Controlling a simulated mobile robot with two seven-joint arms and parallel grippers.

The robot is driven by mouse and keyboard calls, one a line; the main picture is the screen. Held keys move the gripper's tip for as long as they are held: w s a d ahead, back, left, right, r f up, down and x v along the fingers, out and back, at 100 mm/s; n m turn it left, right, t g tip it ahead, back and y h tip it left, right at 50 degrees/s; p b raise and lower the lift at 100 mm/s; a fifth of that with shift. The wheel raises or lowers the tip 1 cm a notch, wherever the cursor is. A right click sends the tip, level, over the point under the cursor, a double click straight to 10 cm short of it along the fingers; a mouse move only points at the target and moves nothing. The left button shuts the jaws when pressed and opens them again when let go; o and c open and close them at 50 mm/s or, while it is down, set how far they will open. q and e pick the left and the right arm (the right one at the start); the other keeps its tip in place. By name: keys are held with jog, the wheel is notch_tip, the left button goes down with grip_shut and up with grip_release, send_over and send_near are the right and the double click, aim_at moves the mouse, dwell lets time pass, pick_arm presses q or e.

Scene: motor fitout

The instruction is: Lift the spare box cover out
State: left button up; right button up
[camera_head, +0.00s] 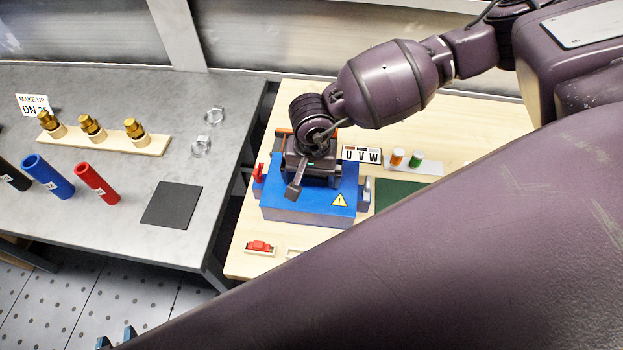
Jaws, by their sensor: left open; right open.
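A blue box (310,210) with a flat blue top and a yellow warning triangle stands on the wooden table. I cannot tell whether its blue top is the spare box cover; no separate cover is clear. My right gripper (294,190) is over the left part of the box top, its dark fingers pointing down; it is open. Whether it touches the top is unclear, and the arm hides the back of the box. Small bluish tips at the bottom left edge look like my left gripper (117,338), mostly cut off, open and away from the box.
A green mat (397,193), a UVW label (362,155), an orange and a green cylinder on a strip (415,165) lie right of the box. A red part (259,247) lies in front. The grey table (110,235) at left holds tubes, brass fittings and a black pad (172,205).

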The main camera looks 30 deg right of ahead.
jog(key=c, duration=1.2)
notch_tip(320, 180, up, 20)
jog(key=shift+r+b, duration=0.1)
jog(key=shift+b, duration=0.6)
